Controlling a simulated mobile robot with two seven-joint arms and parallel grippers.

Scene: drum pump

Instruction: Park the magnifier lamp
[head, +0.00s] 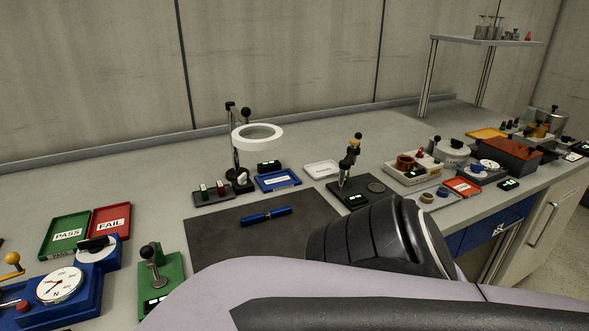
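The magnifier lamp (257,138) stands at the back of the workbench, near the wall. Its white ring head is held out level toward the front right, above a blue tray (278,180). Its dark post rises behind the ring, with a black ball knob (246,114) near the top. The foot of the lamp is partly hidden among small items. Neither of my grippers shows in the head view. One of my arms crosses the lower foreground, well in front of the lamp and apart from it, and hides part of the bench front.
Green PASS (66,235) and red FAIL (109,221) trays are at left, beside a blue gauge unit (60,287). Fixtures crowd the right. The back left bench is clear.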

